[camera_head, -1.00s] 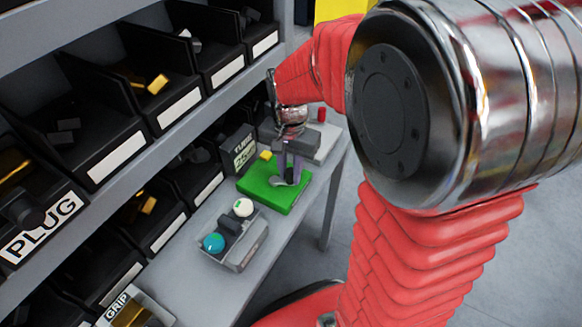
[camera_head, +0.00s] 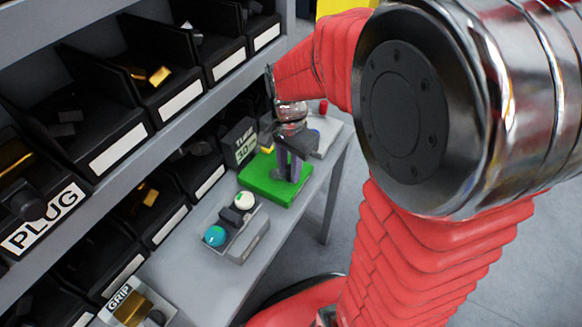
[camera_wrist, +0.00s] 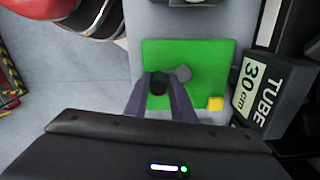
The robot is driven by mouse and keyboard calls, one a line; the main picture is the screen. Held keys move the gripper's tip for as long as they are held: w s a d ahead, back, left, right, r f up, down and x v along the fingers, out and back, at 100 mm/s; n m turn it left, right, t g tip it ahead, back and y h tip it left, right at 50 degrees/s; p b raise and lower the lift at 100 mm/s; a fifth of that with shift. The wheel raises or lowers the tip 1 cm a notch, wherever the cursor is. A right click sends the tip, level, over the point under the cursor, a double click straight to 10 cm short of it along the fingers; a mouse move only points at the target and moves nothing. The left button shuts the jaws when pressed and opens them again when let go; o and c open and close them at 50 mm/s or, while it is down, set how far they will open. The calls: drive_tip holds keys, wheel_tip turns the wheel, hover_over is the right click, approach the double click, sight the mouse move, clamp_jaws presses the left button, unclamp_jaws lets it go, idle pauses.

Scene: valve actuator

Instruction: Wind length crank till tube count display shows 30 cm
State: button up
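The tube count display is a dark box (camera_head: 240,143) at the back of the bench. In the wrist view its panel (camera_wrist: 260,95) reads "TUBE 30 cm". A green base plate (camera_head: 262,184) lies beside it and also shows in the wrist view (camera_wrist: 205,60). Over the plate are a grey round part (camera_wrist: 183,73) and the length crank's black knob (camera_wrist: 157,88). My gripper (camera_wrist: 161,90) points down over the plate, its purple fingers on either side of the knob. Whether they press on it cannot be told. In the head view the gripper (camera_head: 288,164) hides the crank.
A yellow block (camera_wrist: 215,103) sits at the plate's edge by the display. A grey box with a white and a turquoise button (camera_head: 215,236) stands nearer on the bench. Shelves of dark bins (camera_head: 115,145) line the left. Open floor (camera_head: 410,270) lies to the right.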

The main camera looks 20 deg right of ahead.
sight(289, 168)
drive_tip(key=o, duration=0.4)
wheel_tip(289, 168, up, 14)
drive_tip(key=shift+f, duration=0.15)
idle(0.6)
idle(0.4)
